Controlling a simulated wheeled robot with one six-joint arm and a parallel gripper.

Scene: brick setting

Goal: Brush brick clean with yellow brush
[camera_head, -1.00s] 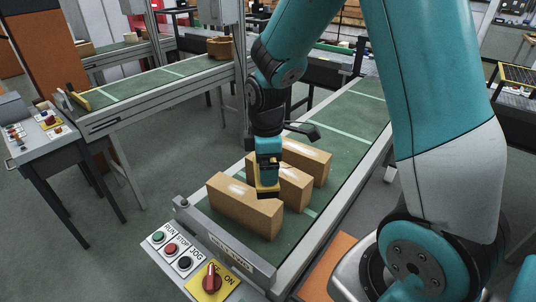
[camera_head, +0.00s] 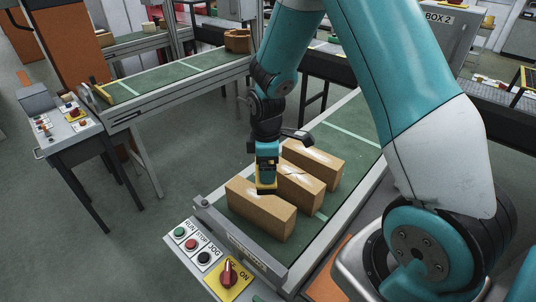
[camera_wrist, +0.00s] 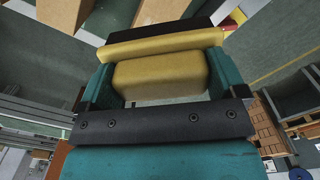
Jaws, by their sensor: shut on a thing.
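Three tan bricks stand side by side on the green conveyor: a front one (camera_head: 260,211), a middle one (camera_head: 304,189) and a back one (camera_head: 314,164). Pale marks show on their tops. My gripper (camera_head: 266,174) is above the left ends of the front and middle bricks. In the wrist view, its teal fingers are shut on the yellow brush (camera_wrist: 160,75), which has a dark strip along its far edge. The brush is low, close to the front brick's top back edge; I cannot tell whether it touches a brick.
A metal end plate (camera_head: 240,246) closes the conveyor's near end. A control panel (camera_head: 206,250) with buttons and a red knob sits beside it. Another conveyor (camera_head: 175,78) is at the left, with a control stand (camera_head: 72,125). Green belt is free behind the bricks.

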